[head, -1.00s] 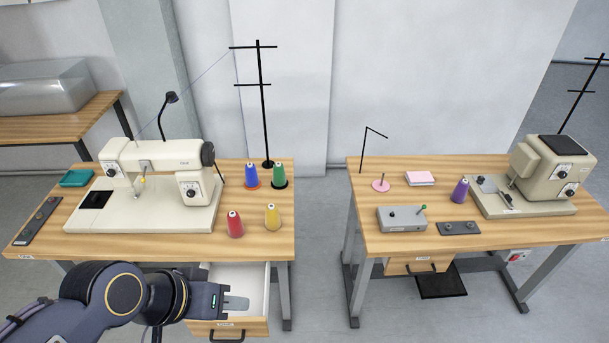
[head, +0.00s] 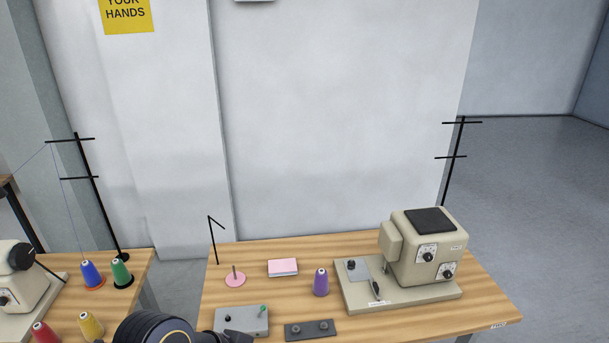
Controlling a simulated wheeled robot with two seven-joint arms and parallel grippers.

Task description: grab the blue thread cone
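The blue thread cone (head: 91,273) stands upright on an orange base on the left table, beside the green cone (head: 121,272). A thread runs up from the blue cone to the black thread stand (head: 92,185). One of my arms shows at the bottom centre, near the front of the right table, well to the right of the blue cone. The dark part at its end (head: 228,337) is cut off by the lower edge, so its fingers cannot be made out. My other gripper is out of view.
A red cone (head: 45,332) and a yellow cone (head: 90,324) stand nearer on the left table. The right table (head: 420,322) holds a purple cone (head: 320,282), a pink disc with a pin (head: 235,280), a grey control box (head: 242,320) and a machine (head: 425,250). A gap separates the tables.

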